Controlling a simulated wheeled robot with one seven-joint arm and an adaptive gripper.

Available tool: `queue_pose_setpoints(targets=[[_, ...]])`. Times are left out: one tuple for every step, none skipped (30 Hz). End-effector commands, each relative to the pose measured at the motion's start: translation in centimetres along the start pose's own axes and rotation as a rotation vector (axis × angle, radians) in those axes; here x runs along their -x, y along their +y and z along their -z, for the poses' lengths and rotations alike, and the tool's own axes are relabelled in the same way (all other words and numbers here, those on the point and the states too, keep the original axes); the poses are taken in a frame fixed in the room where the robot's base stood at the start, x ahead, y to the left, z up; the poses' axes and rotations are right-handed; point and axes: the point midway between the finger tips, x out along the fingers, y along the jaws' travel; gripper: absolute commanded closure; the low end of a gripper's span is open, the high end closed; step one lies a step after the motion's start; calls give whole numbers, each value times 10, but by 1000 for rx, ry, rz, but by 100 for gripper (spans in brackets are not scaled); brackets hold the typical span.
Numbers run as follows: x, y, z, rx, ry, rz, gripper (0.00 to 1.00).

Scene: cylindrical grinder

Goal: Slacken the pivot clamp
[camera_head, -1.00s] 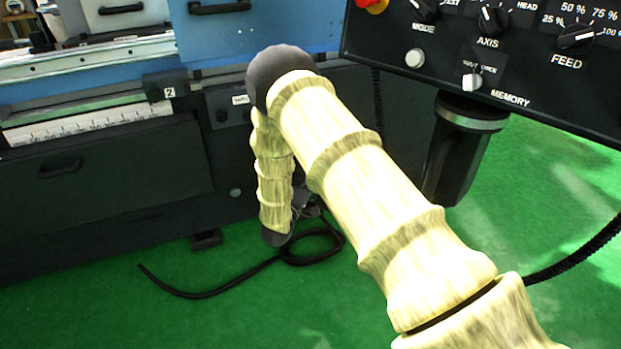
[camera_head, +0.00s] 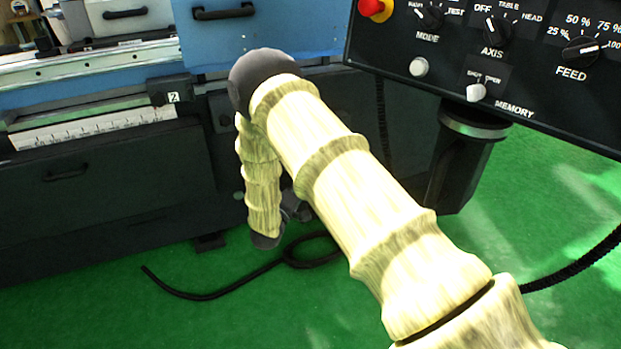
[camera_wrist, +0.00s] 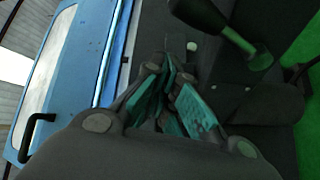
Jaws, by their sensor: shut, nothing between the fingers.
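In the wrist view my gripper (camera_wrist: 172,100) is shut, its teal finger pads close together with nothing seen between them. A dark lever with a rounded grip (camera_wrist: 198,14) and a paler shaft sits beyond the fingers at the upper right of that view. It is apart from the fingers, and I cannot tell whether it belongs to the pivot clamp. A small pale knob (camera_wrist: 192,46) shows near it on the dark machine face. In the head view my arm covers that part of the machine, and the gripper is mostly hidden behind it.
The control panel (camera_head: 480,75) with its knobs hangs at the upper right on a dark post (camera_head: 462,165). The machine's dark base (camera_head: 110,185) and white scale (camera_head: 95,128) are at left. A black cable (camera_head: 210,296) lies on the open green floor.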

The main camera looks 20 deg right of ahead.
Motion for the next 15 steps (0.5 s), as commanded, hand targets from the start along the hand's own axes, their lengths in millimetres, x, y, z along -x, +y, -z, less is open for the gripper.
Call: queue_pose_setpoints(targets=[[12, 0, 3, 1, 5, 2, 100], [17, -1, 4, 1, 7, 2, 100], [24, -2, 5, 0, 7, 2, 100], [29, -2, 5, 0, 7, 1, 100], [34, -2, 4, -1, 6, 1, 100], [40, -2, 4, -1, 7, 2, 100], [44, -3, 4, -1, 7, 2, 100], [47, -3, 4, -1, 6, 2, 100], [51, -3, 4, -1, 5, 1, 100], [54, -3, 4, -1, 4, 0, 100], [56, -3, 3, -1, 4, 0, 100], [58, -4, 3, -1, 4, -1, 100], [60, -4, 3, -1, 4, -1, 100], [61, -4, 3, -1, 4, -1, 100], [62, -4, 3, -1, 4, -1, 100]])
